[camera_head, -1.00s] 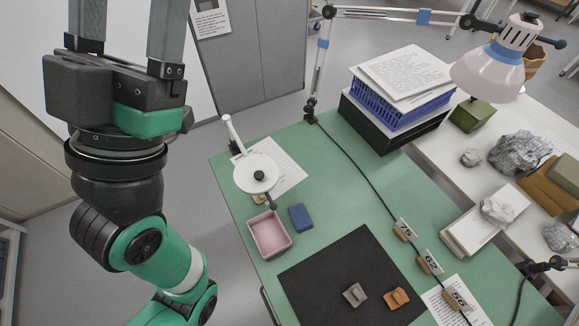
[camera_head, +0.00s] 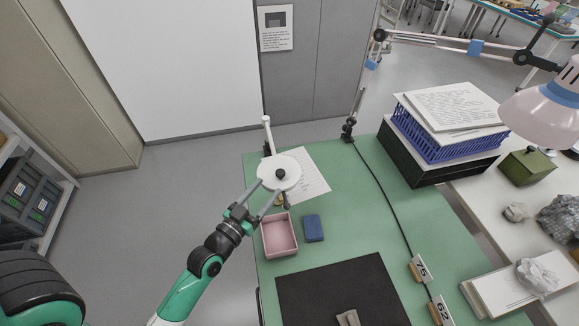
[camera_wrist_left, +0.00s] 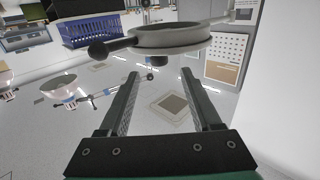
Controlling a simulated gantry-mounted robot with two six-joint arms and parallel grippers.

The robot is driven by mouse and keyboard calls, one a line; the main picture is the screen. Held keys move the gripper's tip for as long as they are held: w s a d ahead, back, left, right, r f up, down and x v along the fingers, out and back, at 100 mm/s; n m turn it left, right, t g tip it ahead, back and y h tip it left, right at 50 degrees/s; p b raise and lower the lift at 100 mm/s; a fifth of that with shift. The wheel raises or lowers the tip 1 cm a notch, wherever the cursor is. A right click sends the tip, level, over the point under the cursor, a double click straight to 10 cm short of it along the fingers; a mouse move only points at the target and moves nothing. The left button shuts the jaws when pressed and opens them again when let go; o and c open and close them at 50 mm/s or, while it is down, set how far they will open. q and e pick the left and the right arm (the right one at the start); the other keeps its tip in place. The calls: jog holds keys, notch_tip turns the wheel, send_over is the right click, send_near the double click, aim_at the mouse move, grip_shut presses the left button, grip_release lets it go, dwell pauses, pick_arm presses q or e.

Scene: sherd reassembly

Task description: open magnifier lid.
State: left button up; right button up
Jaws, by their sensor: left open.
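The magnifier (camera_head: 270,183) is a round head on a white post at the back left of the green table. A white disc lid with a black knob (camera_head: 280,174) covers its top, and a short dark handle (camera_head: 286,201) sticks out toward the front. My left gripper (camera_head: 265,194) is open and empty at the magnifier's front left. In the left wrist view, its two fingers (camera_wrist_left: 160,76) are spread below the pale magnifier rim (camera_wrist_left: 170,40), with the dark ball-ended handle (camera_wrist_left: 110,47) at upper left. I cannot tell whether a finger touches the magnifier.
A pink tray (camera_head: 266,240) and a blue block (camera_head: 314,228) lie just in front of the magnifier. A printed sheet (camera_head: 312,180) lies beneath and beside it. A black mat (camera_head: 340,290) lies nearer. A lamp (camera_head: 550,110) and stacked crates (camera_head: 440,140) stand at right.

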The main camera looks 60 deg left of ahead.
aim_at(286, 171)
pick_arm(q)
jog(key=x, duration=1.1)
jog(key=shift+d, duration=0.1)
jog(key=shift+r, duration=0.1)
grip_shut()
dwell(0.8)
